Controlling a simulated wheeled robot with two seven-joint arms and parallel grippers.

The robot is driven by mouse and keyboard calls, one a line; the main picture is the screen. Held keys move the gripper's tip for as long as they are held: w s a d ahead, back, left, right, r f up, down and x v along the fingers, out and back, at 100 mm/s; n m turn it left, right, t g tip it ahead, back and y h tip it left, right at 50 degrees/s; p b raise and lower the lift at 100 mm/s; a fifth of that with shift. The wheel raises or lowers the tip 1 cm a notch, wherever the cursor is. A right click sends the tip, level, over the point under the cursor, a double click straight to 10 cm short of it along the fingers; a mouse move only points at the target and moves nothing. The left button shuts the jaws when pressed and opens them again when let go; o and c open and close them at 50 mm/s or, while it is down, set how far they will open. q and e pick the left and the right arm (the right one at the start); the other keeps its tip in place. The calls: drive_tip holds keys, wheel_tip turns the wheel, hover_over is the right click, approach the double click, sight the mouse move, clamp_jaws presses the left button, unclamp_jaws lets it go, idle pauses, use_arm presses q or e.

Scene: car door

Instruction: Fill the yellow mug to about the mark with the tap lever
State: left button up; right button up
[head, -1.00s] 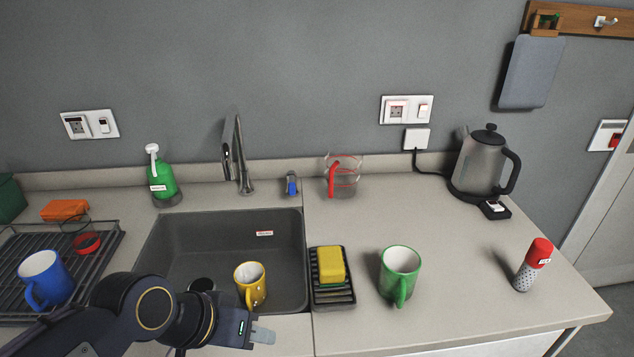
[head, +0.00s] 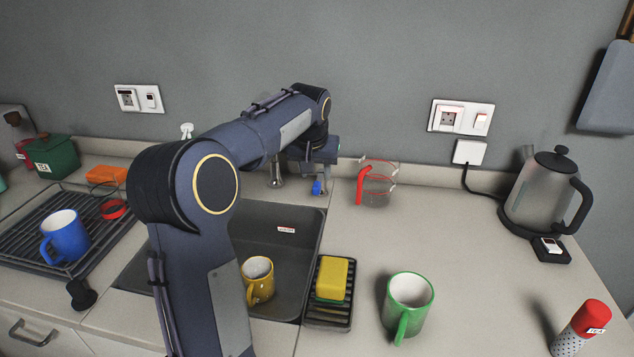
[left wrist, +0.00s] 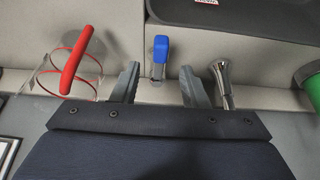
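The yellow mug (head: 260,289) stands upright in the grey sink (head: 285,262), near its front right. Its mark and any water inside cannot be made out. The blue tap lever (head: 317,187) stands on the counter behind the sink; in the left wrist view the lever (left wrist: 160,50) lines up between my fingers. My left gripper (left wrist: 159,84) is open, its fingers apart on either side of the lever, not visibly touching it. The tap's base (left wrist: 222,82) is just outside one finger. In the head view my arm hides most of the tap. My right gripper is not in view.
A glass jug with a red handle (head: 377,186) stands right of the lever. A yellow sponge (head: 332,277) on a black rack, a green mug (head: 408,302), a kettle (head: 540,195) and a red-topped shaker (head: 581,330) are on the right counter. A blue mug (head: 65,237) is on the drying rack.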

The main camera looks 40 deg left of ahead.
sight(317, 183)
use_arm(q)
drive_tip(key=x, duration=0.5)
drive_tip(key=shift+r, duration=0.1)
clamp_jaws()
